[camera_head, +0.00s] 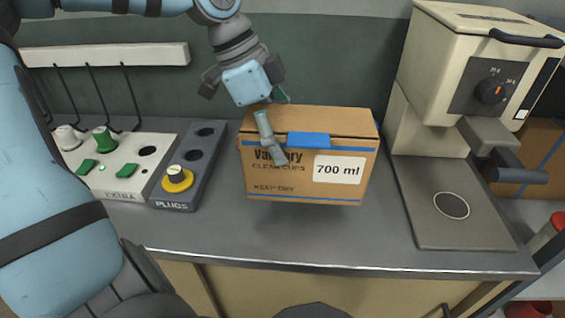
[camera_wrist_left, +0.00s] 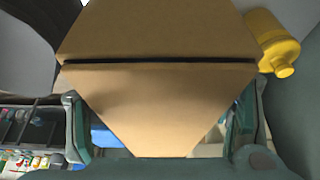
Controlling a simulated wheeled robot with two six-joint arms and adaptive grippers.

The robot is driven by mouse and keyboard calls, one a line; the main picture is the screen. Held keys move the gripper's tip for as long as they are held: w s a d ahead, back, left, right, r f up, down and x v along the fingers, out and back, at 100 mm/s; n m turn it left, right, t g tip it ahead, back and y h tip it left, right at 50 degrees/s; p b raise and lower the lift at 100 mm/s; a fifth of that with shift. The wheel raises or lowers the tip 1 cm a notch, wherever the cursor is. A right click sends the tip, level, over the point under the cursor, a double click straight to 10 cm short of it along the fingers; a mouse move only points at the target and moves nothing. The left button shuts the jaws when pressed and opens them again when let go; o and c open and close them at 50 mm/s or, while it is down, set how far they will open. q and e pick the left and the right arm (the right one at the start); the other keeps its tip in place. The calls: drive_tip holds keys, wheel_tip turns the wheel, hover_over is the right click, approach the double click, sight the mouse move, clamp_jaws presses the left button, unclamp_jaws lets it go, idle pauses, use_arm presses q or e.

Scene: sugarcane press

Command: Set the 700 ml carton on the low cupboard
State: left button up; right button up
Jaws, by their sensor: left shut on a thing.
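The brown 700 ml carton (camera_head: 262,178), with a blue tape tab and a white label, is upright above the grey worktop, with a shadow under it. My left gripper (camera_head: 272,116) is shut on its upper left part, with one finger down the front face. In the left wrist view the carton's top (camera_wrist_left: 155,85) fills the middle between the fingers (camera_wrist_left: 160,128). I cannot pick out a separate low cupboard; pale cupboard fronts (camera_head: 330,288) show under the worktop. My right gripper is not in view.
A cream press machine (camera_head: 436,70) with a grey tray (camera_head: 450,225) stands on the right. A white switch panel (camera_head: 115,185) and a dark plugs block (camera_head: 205,160) with a yellow plug (camera_head: 178,180) are on the left. The worktop's front middle (camera_head: 290,240) is clear.

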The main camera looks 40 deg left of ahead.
use_arm(q)
wheel_tip(320, 180, down, 6)
drive_tip(key=shift+d+r+b, duration=0.1)
drive_tip(key=shift+r+b, duration=0.05)
drive_tip(key=shift+b, duration=0.8)
drive_tip(key=shift+f, duration=0.2)
drive_tip(key=shift+r, duration=0.1)
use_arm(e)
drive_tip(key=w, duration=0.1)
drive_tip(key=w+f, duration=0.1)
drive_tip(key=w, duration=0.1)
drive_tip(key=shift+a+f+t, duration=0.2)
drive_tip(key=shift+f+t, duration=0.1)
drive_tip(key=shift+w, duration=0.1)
use_arm(q)
drive_tip(key=o, duration=1.2)
drive_tip(key=shift+o, duration=0.2)
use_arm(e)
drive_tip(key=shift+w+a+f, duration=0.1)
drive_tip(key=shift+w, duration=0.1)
